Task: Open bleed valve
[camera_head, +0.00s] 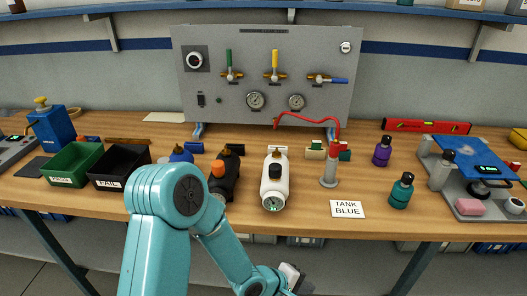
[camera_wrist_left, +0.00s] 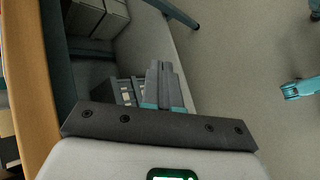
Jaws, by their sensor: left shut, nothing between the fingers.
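A grey panel (camera_head: 200,125) stands at the back of the bench with three brass valves. The green-handled valve (camera_head: 229,66) and the yellow-handled valve (camera_head: 275,66) have upright levers. The blue-handled valve (camera_head: 325,79) has its lever lying nearly level, pointing right. I cannot read which one is the bleed valve. My left gripper (camera_head: 290,277) is low in front of the bench edge, far from the panel and touching no valve. In the left wrist view, its fingers (camera_wrist_left: 163,85) are shut and empty. My right gripper is not in view.
A white tank (camera_head: 274,187), a black tank (camera_head: 225,178) and a grey cylinder (camera_head: 329,170) stand before the panel. A red hose (camera_head: 318,121) hangs there. A green bin (camera_head: 72,165) and a black bin (camera_head: 119,168) stand left; bottles (camera_head: 401,191) stand right.

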